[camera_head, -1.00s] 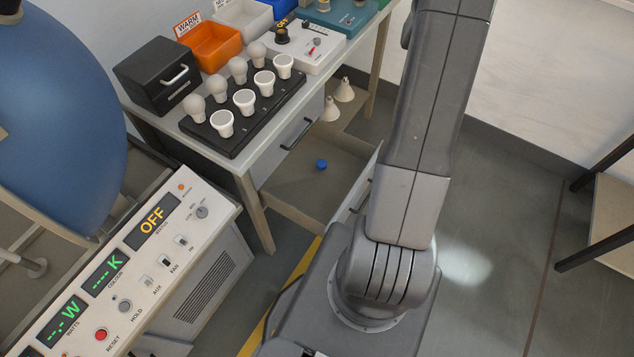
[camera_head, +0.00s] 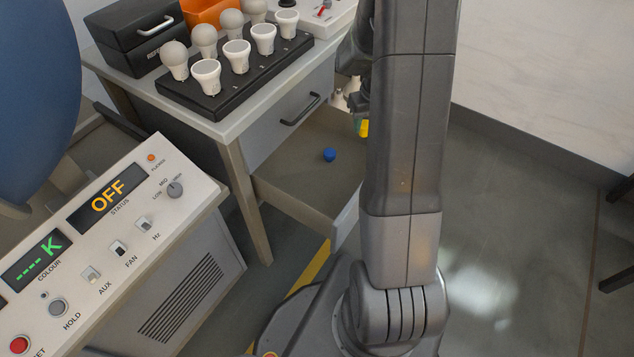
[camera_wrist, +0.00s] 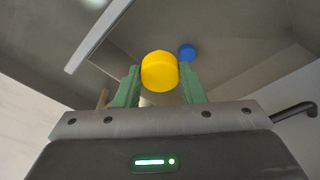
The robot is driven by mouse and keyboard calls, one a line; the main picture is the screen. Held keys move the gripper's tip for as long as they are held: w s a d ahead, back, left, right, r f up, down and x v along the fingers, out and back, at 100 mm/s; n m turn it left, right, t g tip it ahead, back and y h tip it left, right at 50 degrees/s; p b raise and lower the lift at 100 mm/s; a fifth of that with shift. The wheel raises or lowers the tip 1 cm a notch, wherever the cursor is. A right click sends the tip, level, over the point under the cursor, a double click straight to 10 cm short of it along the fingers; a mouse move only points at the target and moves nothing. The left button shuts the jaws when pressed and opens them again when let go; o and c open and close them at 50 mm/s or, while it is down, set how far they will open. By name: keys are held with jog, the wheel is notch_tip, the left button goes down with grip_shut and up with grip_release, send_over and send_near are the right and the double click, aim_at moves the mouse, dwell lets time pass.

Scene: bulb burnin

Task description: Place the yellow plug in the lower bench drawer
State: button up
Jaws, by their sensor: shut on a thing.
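The yellow plug (camera_wrist: 160,71) is a short round cylinder between the green fingers of my gripper (camera_wrist: 161,88) in the wrist view. My gripper is shut on it. In the head view the yellow plug (camera_head: 364,129) shows as a small patch beside my arm, which hides most of my gripper. The lower bench drawer (camera_head: 290,187) is pulled open below the bench top; its front is partly hidden by my arm. The plug appears held above the drawer, apart from its floor. A blue plug (camera_head: 329,154) lies inside; it also shows in the wrist view (camera_wrist: 187,52).
The closed upper drawer (camera_head: 290,112) has a dark handle. Bulbs stand in a black rack (camera_head: 222,108) on the bench, beside a black box (camera_head: 140,35). White cone-shaped pieces (camera_head: 340,99) sit behind the blue plug, partly hidden. A control console (camera_head: 120,240) stands at left.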

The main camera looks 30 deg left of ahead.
jog(key=s+a+f+n+b, duration=0.3)
jog(key=s+a+f+b, duration=0.2)
jog(key=f+b, duration=0.35)
jog(key=b, duration=0.3)
send_over(334, 178)
jog(key=f, duration=0.9)
jog(key=shift+s+d+f, duration=0.15)
jog(key=shift+d+f, duration=0.25)
jog(key=shift+f, duration=0.1)
jog(key=shift+f, duration=0.15)
jog(key=o, duration=1)
jog(key=shift+c, duration=0.2)
notch_tip(334, 178, up, 12)
jog(key=d+p, duration=0.1)
jog(key=p, duration=0.3)
jog(key=shift+s+d+r, duration=0.2)
jog(key=shift+s+d, duration=0.1)
jog(key=shift+s, duration=0.15)
